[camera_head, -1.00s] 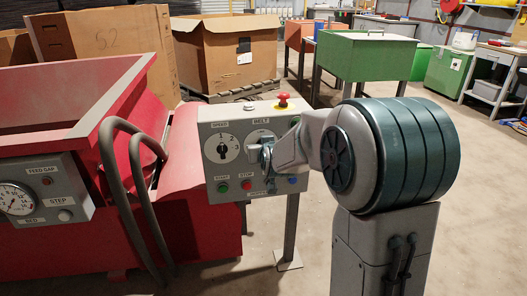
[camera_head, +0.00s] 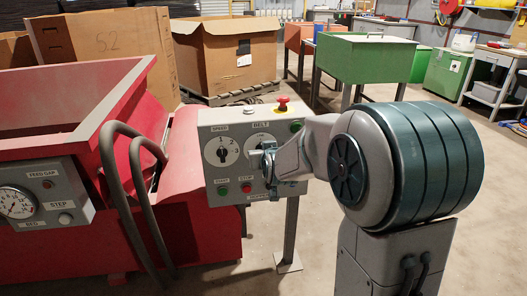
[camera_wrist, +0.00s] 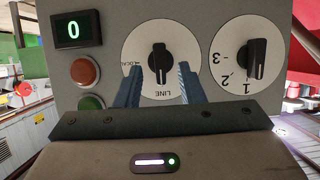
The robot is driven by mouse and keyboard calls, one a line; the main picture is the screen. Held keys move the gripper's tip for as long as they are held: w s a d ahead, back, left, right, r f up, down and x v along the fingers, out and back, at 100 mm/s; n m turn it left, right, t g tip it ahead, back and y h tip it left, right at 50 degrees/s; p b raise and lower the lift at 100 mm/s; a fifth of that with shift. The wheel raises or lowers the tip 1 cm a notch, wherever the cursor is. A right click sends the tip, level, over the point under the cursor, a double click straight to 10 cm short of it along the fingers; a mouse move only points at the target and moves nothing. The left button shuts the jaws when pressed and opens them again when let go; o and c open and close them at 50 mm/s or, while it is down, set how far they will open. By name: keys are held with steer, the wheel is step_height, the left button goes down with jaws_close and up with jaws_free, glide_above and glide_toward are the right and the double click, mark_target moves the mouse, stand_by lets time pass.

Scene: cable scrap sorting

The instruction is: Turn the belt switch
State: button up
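The belt switch (camera_wrist: 160,63) is a black knob on a white round dial, close in front of me in the wrist view. Its bar stands upright in that picture; I cannot tell which end points. LINE shows upside down below it and a partly hidden label lies to its left. My gripper (camera_wrist: 158,72) is open, with one finger on each side of the knob and visible gaps between. In the head view my gripper (camera_head: 264,160) is at the BELT dial (camera_head: 262,142) and hides its lower part and knob.
The grey control box (camera_head: 205,172) also carries a SPEED dial (camera_head: 221,151), a red emergency button (camera_head: 282,103) on top and small buttons below. A digital display (camera_wrist: 78,29) reads 0. A red machine (camera_head: 60,82) with curved rails stands at left.

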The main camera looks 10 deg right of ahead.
steer(key=p+v, duration=0.3)
steer(key=v, duration=0.8)
steer(key=shift+s, duration=0.15)
steer(key=s+r+g+p, duration=0.5)
steer(key=s+r+p, duration=0.6)
steer(key=r+p, duration=0.3)
steer(key=s+r+g+p, duration=0.5)
steer(key=s+r+p, duration=0.7)
steer(key=p, duration=0.8)
step_height(320, 180, up, 3)
steer(key=shift+s+f+g, duration=0.2)
steer(key=shift+f+g, duration=0.05)
steer(key=shift+g, duration=0.05)
